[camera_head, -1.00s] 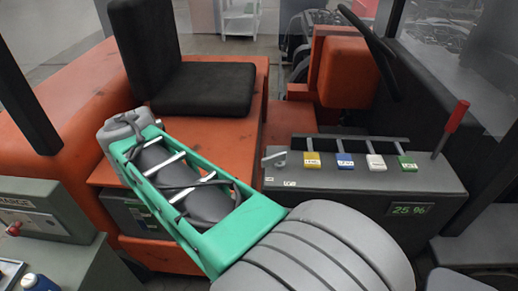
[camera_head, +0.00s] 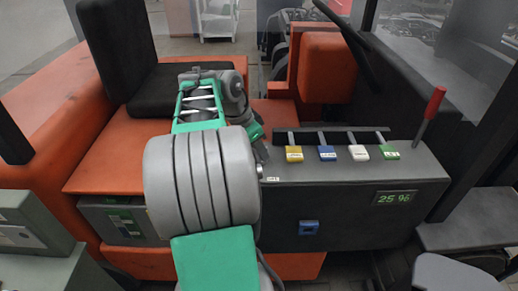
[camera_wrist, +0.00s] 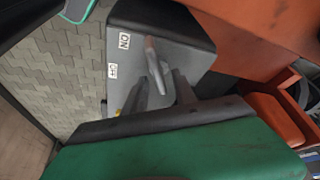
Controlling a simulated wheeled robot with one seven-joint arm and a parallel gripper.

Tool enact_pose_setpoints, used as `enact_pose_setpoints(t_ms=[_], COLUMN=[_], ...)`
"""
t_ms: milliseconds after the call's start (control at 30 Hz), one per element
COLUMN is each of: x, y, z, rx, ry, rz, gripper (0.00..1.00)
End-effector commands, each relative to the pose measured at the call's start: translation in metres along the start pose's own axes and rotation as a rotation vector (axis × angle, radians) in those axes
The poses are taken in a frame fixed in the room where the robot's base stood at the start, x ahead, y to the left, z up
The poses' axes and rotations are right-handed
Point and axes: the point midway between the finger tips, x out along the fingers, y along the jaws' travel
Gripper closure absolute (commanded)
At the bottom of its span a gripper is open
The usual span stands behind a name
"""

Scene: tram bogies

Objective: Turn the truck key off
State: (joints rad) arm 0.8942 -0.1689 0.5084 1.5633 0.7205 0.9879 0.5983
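The truck key (camera_wrist: 154,68) is a grey lever with a brownish end on the dark console, shown in the wrist view. Beside it are a white ON label (camera_wrist: 124,41) and a second white label (camera_wrist: 112,71). My gripper (camera_wrist: 159,92) is open. Its two fingers show at either side of the key's near end; whether they touch it I cannot tell. In the head view my gripper (camera_head: 260,150) is at the console's left end, and my arm and gripper hide the key there.
The console (camera_head: 350,170) carries yellow (camera_head: 294,153), blue (camera_head: 327,153), white (camera_head: 358,152) and green (camera_head: 389,151) levers, a red-handled lever (camera_head: 431,110) and a 25 % display (camera_head: 396,198). A black seat (camera_head: 165,85) stands behind my arm.

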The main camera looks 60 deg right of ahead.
Motion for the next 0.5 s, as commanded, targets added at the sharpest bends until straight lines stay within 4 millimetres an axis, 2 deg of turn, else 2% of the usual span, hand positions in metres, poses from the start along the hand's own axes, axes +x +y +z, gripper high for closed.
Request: enact_pose_setpoints(t_ms=[133,500], x=[-0.0004,-0.0006], y=[0.0,-0.0002], z=[-0.0002,0.0], rx=[0.0,-0.002], ry=[0.0,0.0], rz=[0.0,0.0], gripper=[0.67,0.98])
